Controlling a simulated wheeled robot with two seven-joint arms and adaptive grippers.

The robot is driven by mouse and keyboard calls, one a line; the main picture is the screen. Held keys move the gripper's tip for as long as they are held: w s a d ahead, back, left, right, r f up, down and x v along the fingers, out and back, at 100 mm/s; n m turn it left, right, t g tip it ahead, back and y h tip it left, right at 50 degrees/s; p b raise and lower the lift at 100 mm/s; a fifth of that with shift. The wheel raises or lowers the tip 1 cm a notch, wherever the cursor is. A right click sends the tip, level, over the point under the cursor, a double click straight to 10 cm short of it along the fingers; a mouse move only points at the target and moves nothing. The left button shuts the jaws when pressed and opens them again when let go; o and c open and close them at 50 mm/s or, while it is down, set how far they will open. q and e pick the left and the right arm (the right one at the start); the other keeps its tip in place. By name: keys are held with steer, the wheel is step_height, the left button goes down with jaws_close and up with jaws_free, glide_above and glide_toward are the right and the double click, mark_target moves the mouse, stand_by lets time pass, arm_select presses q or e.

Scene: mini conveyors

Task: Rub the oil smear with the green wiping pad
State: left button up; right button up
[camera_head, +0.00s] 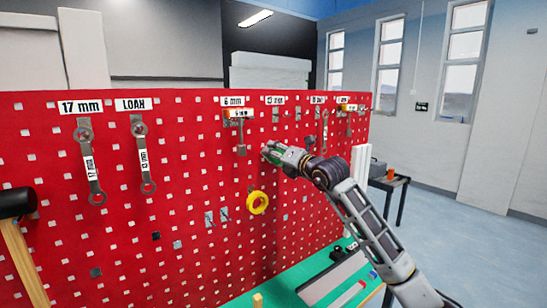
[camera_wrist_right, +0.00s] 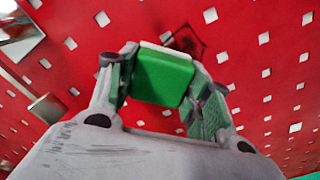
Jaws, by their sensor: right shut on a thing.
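My right gripper (camera_head: 272,153) is at the red pegboard, right of its middle, in the head view. In the right wrist view its fingers (camera_wrist_right: 163,80) are shut on the green wiping pad (camera_wrist_right: 164,78), one on either side. The pad has a pale layer along its far edge, facing the board. A dark smear (camera_wrist_right: 190,40) shows on the red board just beyond the pad; its lower part is hidden by the pad. I cannot tell whether the pad touches the board. My left gripper is not in view.
The red pegboard (camera_head: 120,235) carries labelled wrenches (camera_head: 92,165), other hanging tools and a yellow tape ring (camera_head: 257,203). A black-headed hammer (camera_head: 15,203) is at the left edge. A green bench top (camera_head: 280,287) lies below with items on it. Open floor is to the right.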

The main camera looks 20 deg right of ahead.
steer(key=shift+w+d, duration=0.1)
steer(key=shift+d, duration=0.35)
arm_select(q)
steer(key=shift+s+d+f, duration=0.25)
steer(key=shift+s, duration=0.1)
arm_select(e)
steer(key=shift+w+d, duration=0.2)
steer(key=shift+d, duration=0.55)
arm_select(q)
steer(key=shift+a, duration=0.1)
arm_select(e)
steer(key=shift+w+d, duration=0.4)
steer(key=shift+d, duration=0.45)
steer(key=shift+w+d, duration=0.35)
steer(key=shift+d, duration=0.5)
arm_select(q)
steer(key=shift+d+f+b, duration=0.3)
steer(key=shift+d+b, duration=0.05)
steer(key=shift+b, duration=0.15)
arm_select(e)
steer(key=shift+s+a, duration=0.35)
steer(key=shift+a, duration=0.6)
steer(key=shift+s+a, duration=0.3)
steer(key=shift+a, duration=0.6)
